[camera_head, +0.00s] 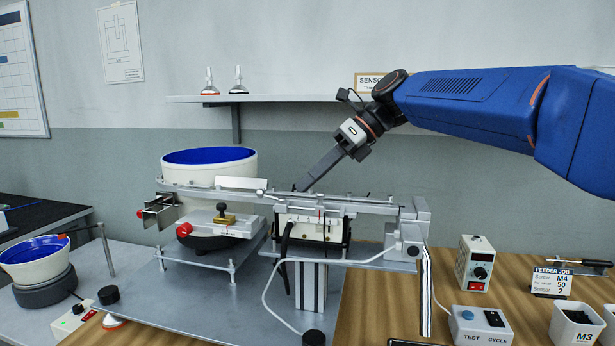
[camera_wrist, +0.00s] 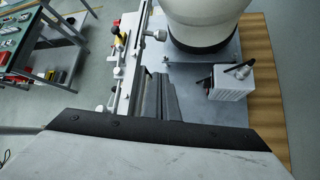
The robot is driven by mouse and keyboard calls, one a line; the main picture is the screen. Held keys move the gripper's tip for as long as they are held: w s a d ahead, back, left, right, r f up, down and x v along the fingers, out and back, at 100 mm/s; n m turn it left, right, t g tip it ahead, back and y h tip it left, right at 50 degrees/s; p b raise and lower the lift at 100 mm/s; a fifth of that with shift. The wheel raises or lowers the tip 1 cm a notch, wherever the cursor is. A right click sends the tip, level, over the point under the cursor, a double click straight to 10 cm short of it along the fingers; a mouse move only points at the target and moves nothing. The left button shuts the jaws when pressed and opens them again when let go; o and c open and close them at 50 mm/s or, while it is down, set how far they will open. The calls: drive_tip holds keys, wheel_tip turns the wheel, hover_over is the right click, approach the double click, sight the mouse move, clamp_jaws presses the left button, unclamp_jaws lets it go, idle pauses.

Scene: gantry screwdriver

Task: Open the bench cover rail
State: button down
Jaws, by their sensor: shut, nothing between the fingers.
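A long silver rail assembly (camera_head: 345,203) runs from the white feeder bowl (camera_head: 210,168) to an end block on the right; I take this to be the cover rail, but cannot tell which part is the cover. In the wrist view the rail (camera_wrist: 131,68) runs lengthwise left of centre. My gripper (camera_head: 302,186) comes down from the upper right, its tips just behind or above the middle of the rail. Whether they touch it is unclear. In the wrist view the slim grey fingers (camera_wrist: 158,84) are together and empty, beside the rail.
A wall shelf (camera_head: 270,98) is behind my arm. A control box (camera_head: 476,262), a test box (camera_head: 482,325) and an M3 bin (camera_head: 575,325) stand right. A smaller bowl (camera_head: 36,259) stands left.

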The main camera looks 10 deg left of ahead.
sight(245, 183)
drive_tip(key=x, duration=0.7)
drive_tip(key=shift+s+a+f, duration=0.1)
drive_tip(key=shift+a+f, duration=0.1)
drive_tip(key=shift+f, duration=0.05)
drive_tip(key=shift+w+a+r, duration=0.25)
drive_tip(key=shift+r, duration=0.35)
drive_tip(key=shift+w+a+r, duration=0.2)
drive_tip(key=shift+a+r, duration=0.1)
drive_tip(key=shift+r, duration=0.3)
drive_tip(key=shift+w+a+r, duration=0.25)
drive_tip(key=shift+r, duration=0.3)
